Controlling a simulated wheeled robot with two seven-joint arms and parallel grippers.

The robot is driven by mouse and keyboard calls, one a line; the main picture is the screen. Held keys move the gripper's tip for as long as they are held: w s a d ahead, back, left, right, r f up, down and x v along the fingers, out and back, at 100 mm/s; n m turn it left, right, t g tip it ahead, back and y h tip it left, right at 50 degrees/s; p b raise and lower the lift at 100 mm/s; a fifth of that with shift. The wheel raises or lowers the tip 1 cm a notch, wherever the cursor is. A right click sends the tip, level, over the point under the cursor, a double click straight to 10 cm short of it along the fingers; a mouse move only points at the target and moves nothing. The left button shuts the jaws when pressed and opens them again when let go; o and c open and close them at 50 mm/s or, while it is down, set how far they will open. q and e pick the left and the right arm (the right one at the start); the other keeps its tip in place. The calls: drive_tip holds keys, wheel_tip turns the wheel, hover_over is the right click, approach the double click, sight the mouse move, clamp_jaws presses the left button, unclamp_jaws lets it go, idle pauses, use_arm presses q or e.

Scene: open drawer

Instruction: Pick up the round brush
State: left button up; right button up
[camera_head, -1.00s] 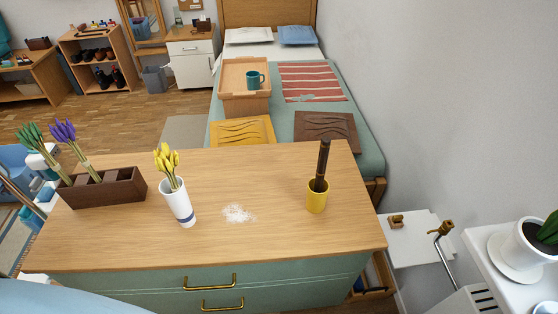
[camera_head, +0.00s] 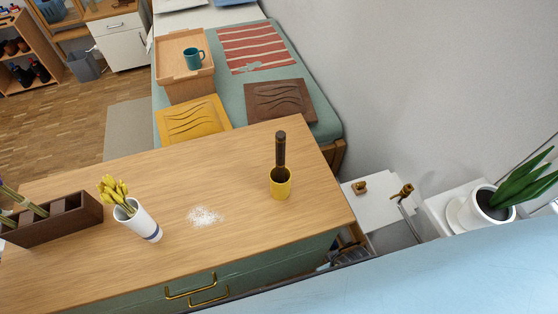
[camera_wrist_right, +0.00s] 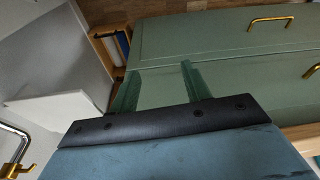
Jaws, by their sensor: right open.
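My left gripper is not in view.
White powder (camera_head: 205,216) lies on the dresser top. A white vase with yellow flowers (camera_head: 140,222) and a dark brown planter box (camera_head: 60,222) stand to the left. Brass drawer handles (camera_head: 192,288) stick out in front. A white pot with a plant (camera_head: 490,205) is at right.

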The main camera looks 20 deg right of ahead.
drive_tip(key=w+a+r+p, duration=0.2)
drive_tip(key=w+r, duration=0.1)
drive_tip(key=r, duration=0.6)
drive_tip(key=w+a+r+t+y+p, duration=0.1)
drive_tip(key=w+r, duration=0.1)
drive_tip(key=r, duration=0.7)
drive_tip(key=w+a+r+p, duration=0.2)
drive_tip(key=w+r, duration=0.1)
drive_tip(key=r, duration=0.6)
drive_tip(key=w+a+r+g+y, duration=0.1)
drive_tip(key=w+a+r+y, duration=0.1)
drive_tip(key=w+a+r, duration=0.5)
wheel_tip(320, 180, up, 8)
drive_tip(key=r+m+g+h, duration=0.1)
drive_tip(key=m+g+h, duration=0.15)
drive_tip(key=m, duration=0.25)
hover_over(281, 144)
drive_tip(key=shift+w+a+f+h, duration=0.25)
drive_tip(key=shift+w+a+h, duration=0.1)
drive_tip(key=shift+w+h, duration=0.1)
drive_tip(key=shift+d+r+p, duration=0.1)
drive_tip(key=shift+d+p, duration=0.1)
drive_tip(key=shift+p, duration=0.1)
wheel_tip(281, 144, down, 8)
drive_tip(key=shift+w+r, duration=0.1)
drive_tip(key=f, duration=0.5)
drive_tip(key=shift+d+f, duration=0.15)
drive_tip(key=shift+d, duration=0.15)
